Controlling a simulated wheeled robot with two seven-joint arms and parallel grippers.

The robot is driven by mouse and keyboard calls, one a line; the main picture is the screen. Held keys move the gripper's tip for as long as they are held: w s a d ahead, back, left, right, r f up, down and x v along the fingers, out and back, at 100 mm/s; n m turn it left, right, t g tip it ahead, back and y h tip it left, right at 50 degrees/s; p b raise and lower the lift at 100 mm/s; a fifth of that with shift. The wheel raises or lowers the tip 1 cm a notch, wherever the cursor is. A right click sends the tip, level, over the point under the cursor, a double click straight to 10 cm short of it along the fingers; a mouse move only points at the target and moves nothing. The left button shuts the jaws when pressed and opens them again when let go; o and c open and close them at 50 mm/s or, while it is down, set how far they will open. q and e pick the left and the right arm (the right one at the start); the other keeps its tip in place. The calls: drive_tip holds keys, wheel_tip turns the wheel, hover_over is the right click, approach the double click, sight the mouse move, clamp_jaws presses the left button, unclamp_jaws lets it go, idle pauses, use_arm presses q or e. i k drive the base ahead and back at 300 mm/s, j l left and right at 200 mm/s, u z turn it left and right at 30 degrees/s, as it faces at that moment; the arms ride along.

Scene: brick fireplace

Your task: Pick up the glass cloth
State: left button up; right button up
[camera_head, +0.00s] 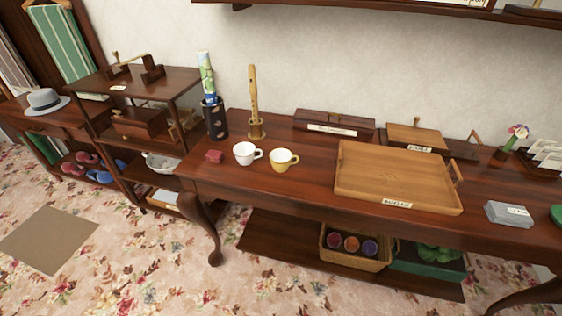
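No cloth that I can name for sure as the glass cloth shows. A green panel with pale stripes (60,42), perhaps cloth, stands upright in a dark wooden frame at the upper left. A greyish striped panel (13,70) is beside it at the left edge, cut off by the picture. Neither of my grippers is in view.
A long wooden table (310,180) bears a white cup (245,153), a yellow cup (282,160), a large wooden tray (390,178) and a grey box (508,214). A grey hat (45,101) lies on the left table. The flowered carpet in front has a plain brown mat (48,240).

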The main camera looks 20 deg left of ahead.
sight(498, 213)
drive_tip(key=z, duration=1.3)
